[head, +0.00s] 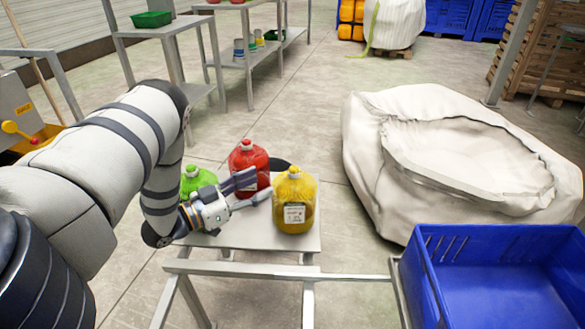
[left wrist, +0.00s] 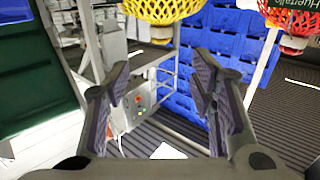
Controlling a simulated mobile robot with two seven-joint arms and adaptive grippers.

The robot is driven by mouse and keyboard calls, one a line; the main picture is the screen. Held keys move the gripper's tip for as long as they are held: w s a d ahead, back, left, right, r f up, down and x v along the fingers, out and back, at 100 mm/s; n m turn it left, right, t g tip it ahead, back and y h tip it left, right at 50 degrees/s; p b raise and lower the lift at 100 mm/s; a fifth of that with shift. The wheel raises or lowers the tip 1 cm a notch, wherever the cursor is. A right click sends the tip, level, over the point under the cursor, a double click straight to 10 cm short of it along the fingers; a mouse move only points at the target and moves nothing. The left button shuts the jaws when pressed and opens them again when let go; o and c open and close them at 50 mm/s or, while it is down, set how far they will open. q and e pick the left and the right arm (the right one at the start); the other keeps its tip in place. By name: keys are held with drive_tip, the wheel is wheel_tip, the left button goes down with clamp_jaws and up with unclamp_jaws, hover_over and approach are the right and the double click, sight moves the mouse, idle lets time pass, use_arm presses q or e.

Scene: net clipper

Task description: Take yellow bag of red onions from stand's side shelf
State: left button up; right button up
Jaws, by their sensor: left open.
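The yellow bag (head: 294,203) stands upright on the grey side shelf (head: 255,238) of the stand, with a white label on its front. In the left wrist view a yellow net (left wrist: 163,10) shows at the top edge, cut off by the frame, beyond and above the fingers. My left gripper (head: 258,188) is just left of the yellow bag, its fingers pointing toward it. The fingers (left wrist: 162,72) are spread apart with nothing held between them. From the head view I cannot tell whether a finger touches the bag. My right gripper is not in view.
A red bag (head: 248,163) stands close behind my left gripper, and a green bag (head: 197,180) is partly hidden by it. A blue crate (head: 470,232) is at right. A big white sack (head: 385,165) lies behind it. Grey shelving (head: 172,60) stands at the back left.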

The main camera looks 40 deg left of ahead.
sight(289, 169)
use_arm(q)
drive_tip(key=w, duration=0.4)
drive_tip(key=w+d, duration=0.1)
drive_tip(key=w, duration=0.3)
drive_tip(key=w+b, duration=0.1)
drive_tip(key=w, duration=0.2)
drive_tip(key=shift+w+d, duration=0.35)
drive_tip(key=shift+w, duration=0.05)
drive_tip(key=shift+r, duration=0.15)
clamp_jaws()
